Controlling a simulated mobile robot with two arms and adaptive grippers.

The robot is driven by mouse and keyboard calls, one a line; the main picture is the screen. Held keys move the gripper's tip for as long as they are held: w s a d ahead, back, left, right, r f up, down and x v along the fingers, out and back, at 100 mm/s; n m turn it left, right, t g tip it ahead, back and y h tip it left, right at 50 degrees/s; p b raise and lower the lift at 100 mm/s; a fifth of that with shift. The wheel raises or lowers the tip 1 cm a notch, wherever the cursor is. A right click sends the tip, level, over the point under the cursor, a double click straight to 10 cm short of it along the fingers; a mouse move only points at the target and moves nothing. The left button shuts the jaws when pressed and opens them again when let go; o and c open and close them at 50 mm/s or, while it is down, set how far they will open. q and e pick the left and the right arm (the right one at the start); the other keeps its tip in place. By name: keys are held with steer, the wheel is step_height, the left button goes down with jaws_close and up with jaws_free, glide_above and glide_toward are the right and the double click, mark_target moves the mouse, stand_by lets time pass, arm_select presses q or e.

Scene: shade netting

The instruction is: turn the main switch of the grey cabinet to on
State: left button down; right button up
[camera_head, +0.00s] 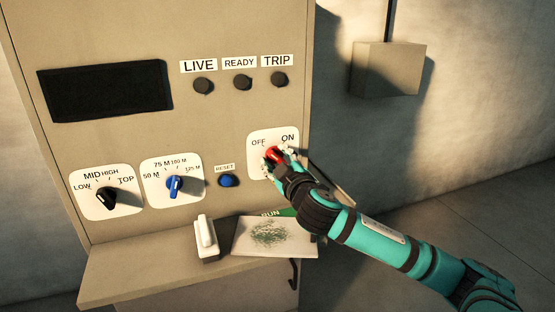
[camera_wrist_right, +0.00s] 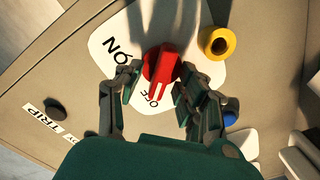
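The grey cabinet (camera_head: 225,35) faces me. Its main switch is a red knob (camera_head: 273,154) on a white plate (camera_head: 257,137) marked OFF and ON, at the right of the panel. In the right wrist view the red knob (camera_wrist_right: 160,66) has its near end beside the OFF mark. My right gripper (camera_head: 280,162) is at the knob and partly covers it. In the wrist view the fingers of this gripper (camera_wrist_right: 155,95) are apart, one on each side of the knob's near end, with gaps visible. My left gripper is not in view.
A yellow ring (camera_wrist_right: 218,43) sits beside the switch plate. A blue reset button (camera_head: 227,181), a blue selector (camera_head: 174,186) and a black selector (camera_head: 105,198) are to the left. A shelf (camera_head: 130,272) below holds a white-handled item (camera_head: 206,236) and a printed sheet (camera_head: 272,237).

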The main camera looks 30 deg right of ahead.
steer(key=shift+c, duration=0.4)
jaws_close()
